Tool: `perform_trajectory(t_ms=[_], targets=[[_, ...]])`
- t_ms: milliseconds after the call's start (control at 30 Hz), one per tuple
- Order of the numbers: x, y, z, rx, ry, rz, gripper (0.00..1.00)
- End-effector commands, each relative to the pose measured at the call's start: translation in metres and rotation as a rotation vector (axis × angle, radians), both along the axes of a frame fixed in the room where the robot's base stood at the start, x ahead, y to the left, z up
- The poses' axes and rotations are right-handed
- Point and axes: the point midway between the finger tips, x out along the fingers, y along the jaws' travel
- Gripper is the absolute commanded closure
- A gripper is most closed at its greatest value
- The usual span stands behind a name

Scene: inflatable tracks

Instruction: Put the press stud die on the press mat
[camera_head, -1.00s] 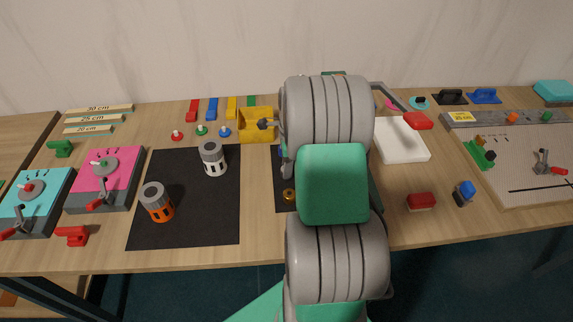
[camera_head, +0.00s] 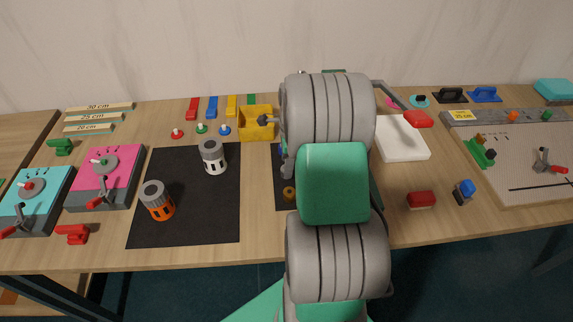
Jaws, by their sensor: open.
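My gripper is hidden behind my own arm, which fills the middle of the view. A dark mat (camera_head: 284,203) shows only in part at the left side of my arm; most of it is covered. A small brass-coloured piece (camera_head: 289,193) stands on its visible strip, against my arm's outline. I cannot tell whether this piece is the press stud die. A larger black mat (camera_head: 190,225) lies to the left. A grey-and-white cylinder (camera_head: 213,158) and a grey-and-orange cylinder (camera_head: 157,201) stand on it. I cannot tell which mat is the press mat.
A yellow box (camera_head: 257,124) stands behind, left of my arm. To the right are a white slab (camera_head: 402,140) under a red-ended lever (camera_head: 418,118), a red block (camera_head: 421,200) and a blue-topped piece (camera_head: 464,193). Pink (camera_head: 107,178) and turquoise (camera_head: 36,202) lever boxes stand at left.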

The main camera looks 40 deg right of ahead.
Motion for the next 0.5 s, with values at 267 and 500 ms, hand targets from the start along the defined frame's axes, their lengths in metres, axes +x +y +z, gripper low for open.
perform_trajectory(t_ms=[267,500], targets=[[-0.002,-0.006,0.067,-0.003,-0.005,0.000,0.45],[-0.004,-0.007,0.108,-0.001,-0.002,0.002,0.45]])
